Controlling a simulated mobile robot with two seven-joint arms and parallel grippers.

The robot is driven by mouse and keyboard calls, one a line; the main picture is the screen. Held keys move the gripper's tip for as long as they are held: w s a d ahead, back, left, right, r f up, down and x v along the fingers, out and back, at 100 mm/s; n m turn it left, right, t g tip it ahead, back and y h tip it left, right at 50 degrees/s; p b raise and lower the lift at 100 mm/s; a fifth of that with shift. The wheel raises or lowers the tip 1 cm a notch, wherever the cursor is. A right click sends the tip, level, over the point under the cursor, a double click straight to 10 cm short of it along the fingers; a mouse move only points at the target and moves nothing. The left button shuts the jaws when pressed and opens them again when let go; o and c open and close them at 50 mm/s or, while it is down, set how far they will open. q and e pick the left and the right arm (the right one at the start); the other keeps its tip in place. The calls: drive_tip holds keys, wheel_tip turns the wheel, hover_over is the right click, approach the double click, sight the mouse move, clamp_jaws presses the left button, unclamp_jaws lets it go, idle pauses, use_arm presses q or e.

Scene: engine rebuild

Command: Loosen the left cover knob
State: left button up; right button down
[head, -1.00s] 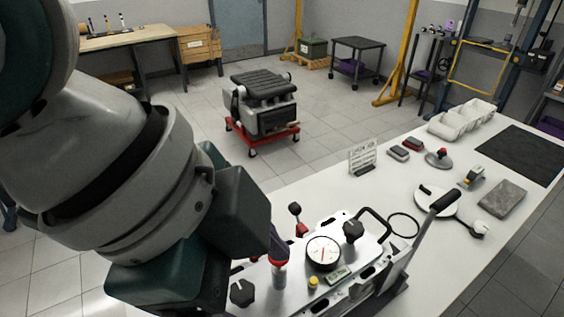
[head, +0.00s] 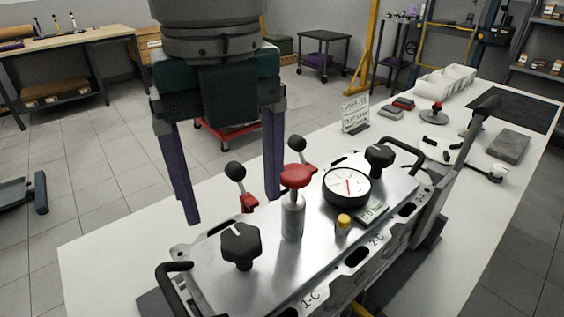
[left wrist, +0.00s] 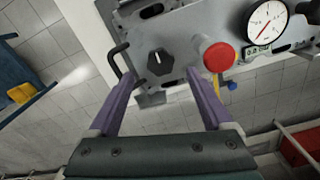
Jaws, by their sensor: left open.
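The left cover knob (head: 241,245) is a black lobed knob standing on the near left part of the silver cover plate (head: 295,263). In the left wrist view the knob (left wrist: 160,63) lies between and just beyond the fingertips. My left gripper (head: 232,208) is open and empty, its two purple fingers pointing down behind and above the knob, apart from it. The open fingers also show in the left wrist view (left wrist: 161,77). A second black knob (head: 379,157) stands at the plate's far right. My right gripper is in neither current view.
A red-topped silver cylinder (head: 293,210), a dial gauge (head: 347,186) and a yellow cap (head: 343,222) stand on the plate beside the knob. Black handles (head: 170,285) and a long lever (head: 475,130) rise at its edges. The white table (head: 110,245) is clear at left.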

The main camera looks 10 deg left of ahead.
sight(240, 235)
use_arm(q)
wheel_tip(240, 235, down, 6)
drive_tip(key=shift+r, duration=0.2)
drive_tip(key=shift+r, duration=0.1)
clamp_jaws()
idle(0.6)
